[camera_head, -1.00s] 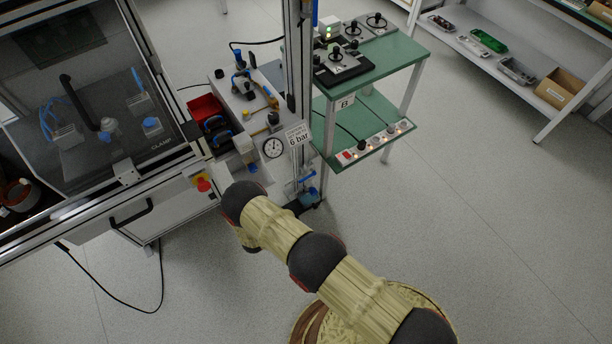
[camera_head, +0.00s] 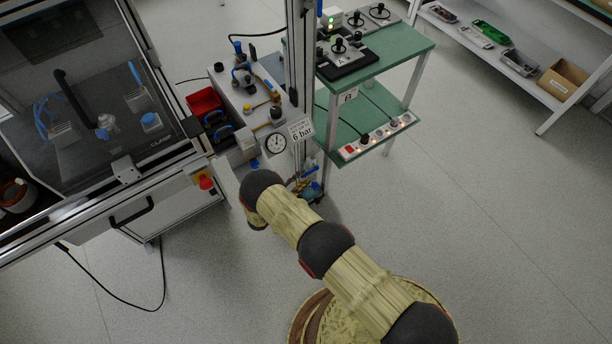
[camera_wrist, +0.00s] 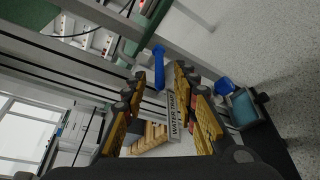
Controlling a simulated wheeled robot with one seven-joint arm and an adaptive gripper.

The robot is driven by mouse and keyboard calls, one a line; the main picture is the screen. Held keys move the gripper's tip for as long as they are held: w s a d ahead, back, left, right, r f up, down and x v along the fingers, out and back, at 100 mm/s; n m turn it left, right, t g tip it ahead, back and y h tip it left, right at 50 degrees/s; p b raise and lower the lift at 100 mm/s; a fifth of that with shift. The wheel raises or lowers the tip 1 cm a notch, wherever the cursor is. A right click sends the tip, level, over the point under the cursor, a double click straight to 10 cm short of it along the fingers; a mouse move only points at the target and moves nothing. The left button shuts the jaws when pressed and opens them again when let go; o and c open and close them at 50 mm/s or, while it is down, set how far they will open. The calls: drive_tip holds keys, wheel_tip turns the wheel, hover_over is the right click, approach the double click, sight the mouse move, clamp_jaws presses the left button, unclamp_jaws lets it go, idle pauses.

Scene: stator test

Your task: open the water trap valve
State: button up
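My gripper (camera_wrist: 162,76) is open in the wrist view, with its orange fingers spread to either side. A blue lever handle (camera_wrist: 158,66) shows between the fingertips, and I cannot tell whether either finger touches it. A label reading WATER TRAP (camera_wrist: 175,118) is seen between the fingers, below the lever. In the head view the blue lever (camera_head: 307,172) is small, below the pressure gauge and low by the frame post. My gripper (camera_head: 303,184) is close beside it there, partly hidden behind my arm.
A gauge (camera_head: 275,144) and a 6 bar sign (camera_head: 301,131) are above the valve area. A red emergency button (camera_head: 205,183) is at left. A green trolley (camera_head: 385,60) with a power strip (camera_head: 378,137) stands at right. In the wrist view, a blue part (camera_wrist: 225,86) is right of the fingers.

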sight(303, 177)
drive_tip(key=shift+b+x, duration=0.4)
drive_tip(key=shift+x, duration=1.4)
drive_tip(key=shift+c, duration=0.5)
clamp_jaws()
